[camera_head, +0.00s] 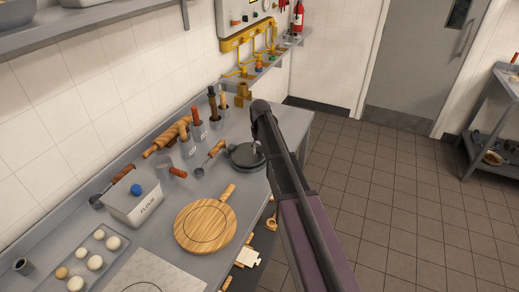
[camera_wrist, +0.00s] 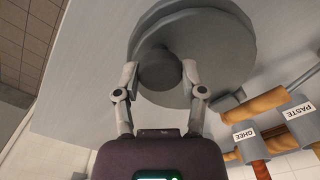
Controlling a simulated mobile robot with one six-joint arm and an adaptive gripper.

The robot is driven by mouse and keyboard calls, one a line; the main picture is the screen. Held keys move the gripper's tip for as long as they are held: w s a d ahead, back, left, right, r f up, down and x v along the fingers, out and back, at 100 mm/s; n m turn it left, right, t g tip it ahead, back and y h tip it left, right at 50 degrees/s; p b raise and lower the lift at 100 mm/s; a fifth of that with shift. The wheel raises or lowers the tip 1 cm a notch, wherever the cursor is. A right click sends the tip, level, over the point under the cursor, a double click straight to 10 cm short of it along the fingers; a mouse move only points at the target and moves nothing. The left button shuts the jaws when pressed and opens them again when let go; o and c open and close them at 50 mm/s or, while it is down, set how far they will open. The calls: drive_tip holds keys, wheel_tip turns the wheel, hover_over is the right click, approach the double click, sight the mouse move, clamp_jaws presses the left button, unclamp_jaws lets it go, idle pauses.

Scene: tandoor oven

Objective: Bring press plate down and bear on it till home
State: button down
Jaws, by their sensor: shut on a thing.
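The press is a dark grey round metal piece (camera_head: 243,156) near the far right end of the steel worktop. In the wrist view its round press plate (camera_wrist: 208,45) fills the top middle, with a short round knob (camera_wrist: 160,70) standing from it. My gripper (camera_wrist: 161,76) is shut on the knob, one finger on each side. In the head view my arm comes from the lower right and hides part of the press. Whether a gap is left under the plate cannot be told.
A round wooden board (camera_head: 205,226) lies nearer. Tool holders, a rolling pin (camera_head: 166,137) and a flour bin (camera_head: 133,205) stand along the wall side.

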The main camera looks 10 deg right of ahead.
drive_tip(key=r+p, duration=0.2)
drive_tip(key=w+a+r+p, duration=0.1)
drive_tip(key=shift+a+r, duration=0.1)
drive_tip(key=shift+r, duration=0.15)
drive_tip(key=shift+w+a+r+p, duration=0.25)
drive_tip(key=shift+a+r+p, duration=0.1)
drive_tip(key=shift+r+p, duration=0.2)
drive_tip(key=shift+c, duration=1)
unclamp_jaws()
drive_tip(key=shift+s, duration=0.1)
drive_tip(key=s+d+m, duration=0.1)
drive_tip(key=s, duration=2.9)
drive_tip(key=shift+s+d+m, duration=0.25)
drive_tip(key=shift+d+m, duration=0.05)
drive_tip(key=shift+m, duration=0.1)
